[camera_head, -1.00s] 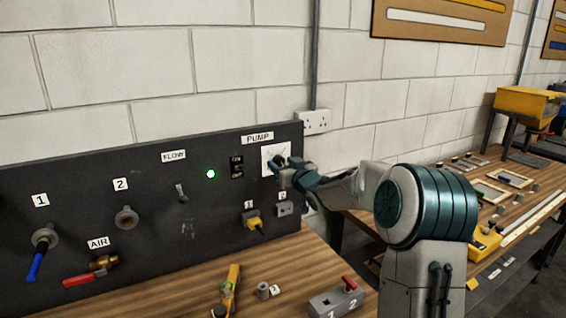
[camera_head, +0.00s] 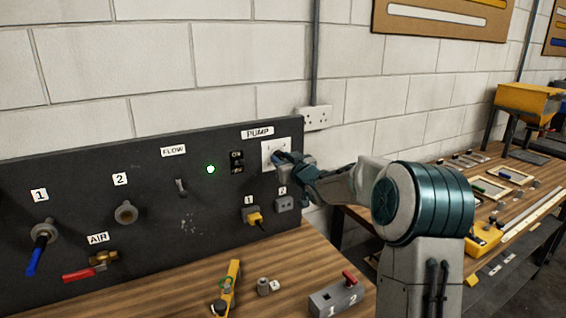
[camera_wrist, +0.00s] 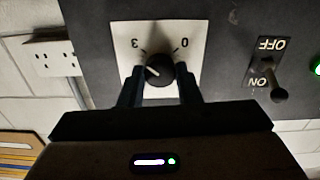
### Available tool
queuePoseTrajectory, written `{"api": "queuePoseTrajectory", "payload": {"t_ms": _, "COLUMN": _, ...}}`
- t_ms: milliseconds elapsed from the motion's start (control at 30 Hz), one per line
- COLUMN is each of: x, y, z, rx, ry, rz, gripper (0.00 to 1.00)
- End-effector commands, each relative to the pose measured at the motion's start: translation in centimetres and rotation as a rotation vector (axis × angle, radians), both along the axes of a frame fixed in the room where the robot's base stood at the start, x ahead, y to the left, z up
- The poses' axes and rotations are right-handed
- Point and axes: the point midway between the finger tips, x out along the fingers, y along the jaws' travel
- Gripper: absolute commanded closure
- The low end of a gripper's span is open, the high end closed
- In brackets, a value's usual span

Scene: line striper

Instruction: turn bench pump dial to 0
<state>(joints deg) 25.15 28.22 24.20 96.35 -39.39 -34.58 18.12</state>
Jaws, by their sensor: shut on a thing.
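The pump dial (camera_wrist: 160,70) is a round black knob with a pale pointer line, on a white plate (camera_wrist: 185,35) marked 3 and 0. The wrist view shows it upside down. The pointer line slants toward the upper left of that view, on the side of the 3. My gripper (camera_wrist: 159,80) is shut on the dial, one finger on each side. In the head view, my gripper (camera_head: 287,163) is at the plate (camera_head: 270,147) under the PUMP label (camera_head: 257,132) and hides the dial there.
An ON/OFF switch (camera_wrist: 275,85) is beside the plate, with a lit green lamp (camera_head: 210,169) further left. Sockets 1 and 2 (camera_head: 284,204) sit below. A wooden bench (camera_head: 190,290) holds a yellow tool (camera_head: 231,280) and a grey box (camera_head: 336,299) with a red lever.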

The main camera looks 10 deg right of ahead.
Motion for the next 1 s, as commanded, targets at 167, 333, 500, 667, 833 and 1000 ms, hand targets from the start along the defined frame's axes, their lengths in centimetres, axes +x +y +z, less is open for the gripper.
{"api": "queuePoseTrajectory", "payload": {"t_ms": 167, "x": 0.01, "y": 0.07, "z": -0.42, "rx": -0.111, "ry": -0.039, "rz": 0.0, "gripper": 0.93}}
{"api": "queuePoseTrajectory", "payload": {"t_ms": 333, "x": 0.0, "y": 0.09, "z": -0.43, "rx": -0.257, "ry": -0.087, "rz": 0.0, "gripper": 0.93}}
{"api": "queuePoseTrajectory", "payload": {"t_ms": 500, "x": 0.0, "y": 0.11, "z": -0.36, "rx": -0.41, "ry": -0.137, "rz": 0.001, "gripper": 0.93}}
{"api": "queuePoseTrajectory", "payload": {"t_ms": 667, "x": 0.01, "y": 0.11, "z": -0.39, "rx": -0.556, "ry": -0.183, "rz": 0.0, "gripper": 0.93}}
{"api": "queuePoseTrajectory", "payload": {"t_ms": 833, "x": -0.01, "y": 0.13, "z": -0.3, "rx": -0.709, "ry": -0.233, "rz": 0.001, "gripper": 0.93}}
{"api": "queuePoseTrajectory", "payload": {"t_ms": 1000, "x": -0.01, "y": 0.11, "z": -0.29, "rx": -0.863, "ry": -0.283, "rz": 0.001, "gripper": 0.93}}
